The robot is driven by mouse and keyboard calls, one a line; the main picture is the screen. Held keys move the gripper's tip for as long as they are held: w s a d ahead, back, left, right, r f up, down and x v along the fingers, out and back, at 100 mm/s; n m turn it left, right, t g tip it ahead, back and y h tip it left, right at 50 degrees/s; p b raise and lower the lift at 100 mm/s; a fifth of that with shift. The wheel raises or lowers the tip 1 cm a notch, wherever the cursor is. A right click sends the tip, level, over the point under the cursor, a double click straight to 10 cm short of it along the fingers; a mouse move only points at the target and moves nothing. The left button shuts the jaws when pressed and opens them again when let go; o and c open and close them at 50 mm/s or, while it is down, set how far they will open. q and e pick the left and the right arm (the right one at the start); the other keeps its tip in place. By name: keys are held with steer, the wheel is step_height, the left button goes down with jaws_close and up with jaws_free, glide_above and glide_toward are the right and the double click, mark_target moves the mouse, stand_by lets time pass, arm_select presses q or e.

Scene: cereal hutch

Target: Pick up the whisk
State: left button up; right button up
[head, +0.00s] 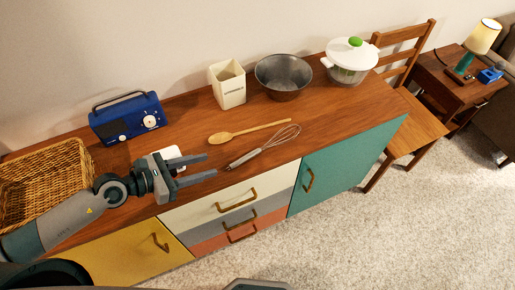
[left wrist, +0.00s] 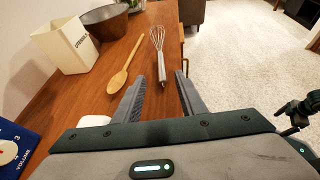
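The whisk (head: 264,146) lies on the wooden top of the cabinet, its wire loops pointing to the back right and its grey handle toward my left gripper. In the left wrist view, the whisk (left wrist: 160,55) lies ahead, its handle end roughly in line with the gap between the fingertips. My left gripper (head: 211,165) is open and empty, apart from the whisk and just left of its handle end. Its two fingers also show in the left wrist view (left wrist: 160,78). A dark part of my right arm shows at the right edge there; its fingers are unclear.
A wooden spoon (head: 246,132) lies just behind the whisk. A blue radio (head: 127,117), wicker basket (head: 45,176), white canister (head: 228,85), dark bowl (head: 284,78) and salad spinner (head: 350,60) stand around. A white item (head: 168,156) sits partly behind my left gripper.

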arm_select(q)
steer(key=shift+w+d+f+p, duration=0.15)
steer(key=shift+w+d+p, duration=0.2)
steer(key=shift+w+d, duration=0.15)
steer(key=p, duration=0.2)
glide_toward(252, 153)
steer(key=x, duration=0.3)
steer(key=shift+w+d+f, duration=0.2)
steer(key=shift+d, duration=0.1)
arm_select(e)
steer(key=shift+r, duration=1.45)
arm_select(q)
steer(key=shift+p+x, duration=0.5)
steer(key=shift+x, duration=2.45)
arm_select(e)
steer(key=shift+r, duration=0.35)
arm_select(q)
steer(key=shift+c, duration=0.2)
jaws_close()
